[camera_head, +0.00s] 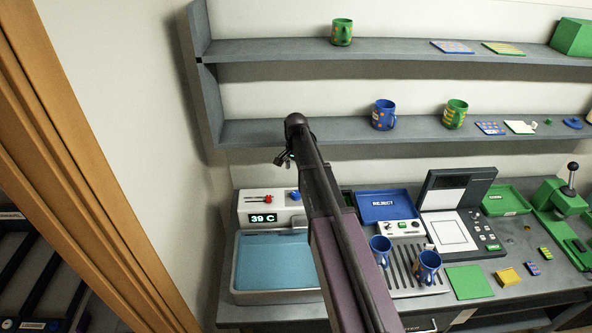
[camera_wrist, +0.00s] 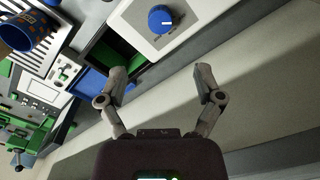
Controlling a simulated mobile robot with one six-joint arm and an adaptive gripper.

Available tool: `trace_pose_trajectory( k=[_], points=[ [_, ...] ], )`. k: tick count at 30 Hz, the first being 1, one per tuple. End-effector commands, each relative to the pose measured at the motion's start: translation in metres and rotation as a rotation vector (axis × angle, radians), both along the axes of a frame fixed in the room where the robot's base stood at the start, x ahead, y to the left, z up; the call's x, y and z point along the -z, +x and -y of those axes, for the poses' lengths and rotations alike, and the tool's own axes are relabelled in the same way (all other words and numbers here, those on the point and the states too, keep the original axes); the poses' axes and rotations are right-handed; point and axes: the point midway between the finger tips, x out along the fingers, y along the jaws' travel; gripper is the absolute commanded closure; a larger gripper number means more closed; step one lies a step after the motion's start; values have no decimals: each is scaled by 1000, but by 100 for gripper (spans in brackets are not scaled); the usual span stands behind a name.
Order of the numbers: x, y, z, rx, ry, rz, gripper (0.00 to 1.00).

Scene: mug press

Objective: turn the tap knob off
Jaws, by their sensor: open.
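A white tap panel (camera_head: 252,213) stands behind the water basin at the left of the counter. In the wrist view the blue knob (camera_wrist: 162,19) shows near the top, round with a white mark, on the white panel. My gripper (camera_wrist: 160,74) is open and empty, its fingers apart below the blue knob in that view. In the head view my gripper (camera_head: 284,157) is above the panel, and my arm hides part of the counter.
The basin (camera_head: 275,296) holds blue water. Two blue mugs (camera_head: 381,249) (camera_head: 428,267) stand on the grille to its right. A blue reject tray (camera_head: 388,206) lies behind them. The lower shelf (camera_head: 260,131) is close behind my gripper; a wall is at the left.

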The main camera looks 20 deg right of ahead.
Motion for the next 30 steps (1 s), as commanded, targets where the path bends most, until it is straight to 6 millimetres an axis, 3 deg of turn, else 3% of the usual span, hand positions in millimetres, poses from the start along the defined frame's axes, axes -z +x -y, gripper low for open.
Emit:
trace_pose_trajectory(
  k=[10,30],
  points=[
    [-22,0,0,0,0,0,15],
    [28,-60,-31,-221,0,0,15]
  ],
)
